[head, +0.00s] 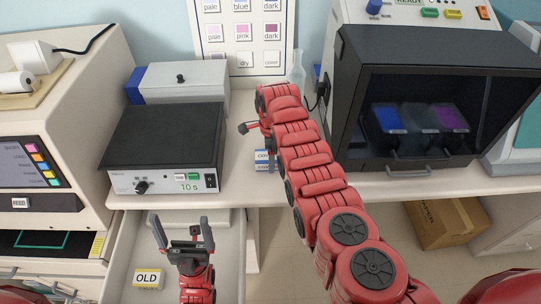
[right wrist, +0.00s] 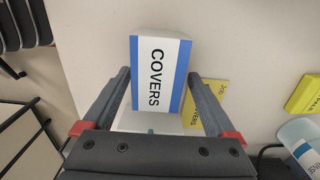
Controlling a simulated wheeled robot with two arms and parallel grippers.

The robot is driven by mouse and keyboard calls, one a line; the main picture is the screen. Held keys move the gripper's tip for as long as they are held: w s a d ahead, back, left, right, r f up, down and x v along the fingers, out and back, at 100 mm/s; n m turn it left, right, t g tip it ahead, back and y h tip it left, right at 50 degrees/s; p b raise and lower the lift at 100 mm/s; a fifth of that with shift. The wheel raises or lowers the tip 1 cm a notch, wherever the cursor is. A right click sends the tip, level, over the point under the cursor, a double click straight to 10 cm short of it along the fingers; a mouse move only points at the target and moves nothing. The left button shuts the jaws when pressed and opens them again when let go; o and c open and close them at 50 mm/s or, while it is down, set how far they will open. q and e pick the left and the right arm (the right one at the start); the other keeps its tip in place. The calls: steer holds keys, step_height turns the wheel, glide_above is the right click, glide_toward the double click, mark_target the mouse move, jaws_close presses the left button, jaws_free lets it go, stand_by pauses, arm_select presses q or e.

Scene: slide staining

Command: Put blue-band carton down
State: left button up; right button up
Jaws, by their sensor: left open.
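The blue-band carton (right wrist: 160,75) is white with blue side bands and the word COVERS, seen in the right wrist view. It also shows in the head view (head: 264,160), partly behind my right arm, at the bench's front part. My right gripper (right wrist: 160,80) has a finger along each side of it, with the tips against its bands. Whether its base touches the bench is hard to tell. In the head view the right fingers are mostly hidden by the arm. My left gripper (head: 183,232) is open and empty over an open drawer (head: 232,262).
A black-topped device (head: 165,138) stands left of the carton, a dark-fronted cabinet (head: 430,110) right. In the wrist view, a yellow-marked COVERS item (right wrist: 208,95) and a bottle (right wrist: 300,140) are near.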

steer(key=shift+d, duration=0.15)
steer(key=shift+s+a+r, duration=0.1)
steer(key=shift+a+r, duration=0.05)
steer(key=shift+a, duration=0.1)
steer(key=shift+r, duration=0.1)
steer(key=shift+r+p, duration=0.4)
steer(key=shift+p, duration=0.05)
step_height(320, 180, up, 5)
steer(key=p, duration=0.3)
steer(key=shift+r, duration=0.2)
step_height(320, 180, up, 6)
steer(key=shift+f, duration=0.1)
